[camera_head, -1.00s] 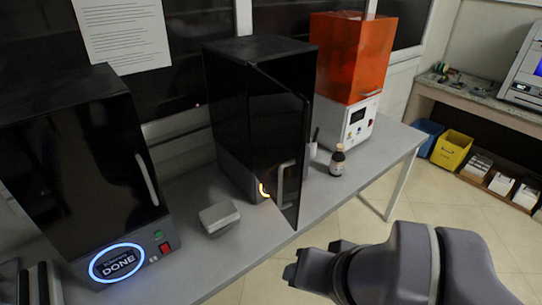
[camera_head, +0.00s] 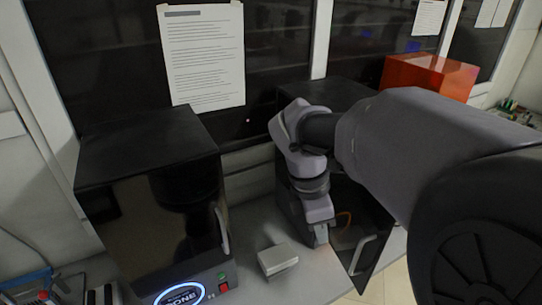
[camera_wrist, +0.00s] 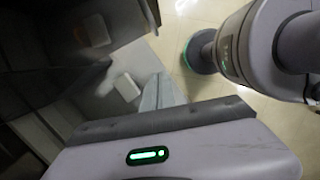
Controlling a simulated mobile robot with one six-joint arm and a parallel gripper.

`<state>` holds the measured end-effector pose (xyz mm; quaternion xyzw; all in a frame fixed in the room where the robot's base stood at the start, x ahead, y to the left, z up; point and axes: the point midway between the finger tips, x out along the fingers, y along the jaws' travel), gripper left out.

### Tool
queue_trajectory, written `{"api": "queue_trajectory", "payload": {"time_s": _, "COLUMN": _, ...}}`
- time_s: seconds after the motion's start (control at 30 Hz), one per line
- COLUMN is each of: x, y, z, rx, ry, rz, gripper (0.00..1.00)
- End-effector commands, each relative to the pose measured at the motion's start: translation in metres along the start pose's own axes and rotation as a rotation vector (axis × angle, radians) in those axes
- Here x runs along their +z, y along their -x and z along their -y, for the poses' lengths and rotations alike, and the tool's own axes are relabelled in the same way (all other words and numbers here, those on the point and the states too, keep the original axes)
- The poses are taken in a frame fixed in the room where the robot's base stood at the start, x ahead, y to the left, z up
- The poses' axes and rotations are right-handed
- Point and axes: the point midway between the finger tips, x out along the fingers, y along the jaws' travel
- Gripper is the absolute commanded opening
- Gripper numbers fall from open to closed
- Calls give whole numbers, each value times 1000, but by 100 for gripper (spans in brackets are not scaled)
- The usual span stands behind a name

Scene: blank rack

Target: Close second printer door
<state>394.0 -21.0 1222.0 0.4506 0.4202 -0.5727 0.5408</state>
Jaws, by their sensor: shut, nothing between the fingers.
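The second printer (camera_head: 345,92) is the black box in the middle of the bench, largely hidden behind my arm. Its dark glossy door (camera_head: 368,228) stands open, swung out toward the front right, with a pale handle (camera_head: 364,254) on it. My gripper (camera_head: 320,238) points down in front of the printer's opening, left of the door. It is shut and empty. Whether it touches the door or printer cannot be told.
The first black printer (camera_head: 150,150) stands at the left with its door shut and a lit "DONE" ring (camera_head: 180,295). A small light grey box (camera_head: 277,260) lies on the bench between the printers. An orange-topped printer (camera_head: 430,75) stands behind my arm at the right.

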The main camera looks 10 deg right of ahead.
Motion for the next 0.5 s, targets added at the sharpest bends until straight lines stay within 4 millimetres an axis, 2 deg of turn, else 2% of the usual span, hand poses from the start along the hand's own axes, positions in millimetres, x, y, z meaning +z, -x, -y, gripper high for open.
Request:
{"api": "queue_trajectory", "payload": {"time_s": 0.17, "x": -1, "y": -27, "z": -1, "rx": -7, "ry": 28, "rz": 7, "gripper": 0}}
{"api": "queue_trajectory", "payload": {"time_s": 0.5, "x": -1, "y": -103, "z": 0, "rx": -7, "ry": 24, "rz": 5, "gripper": 0}}
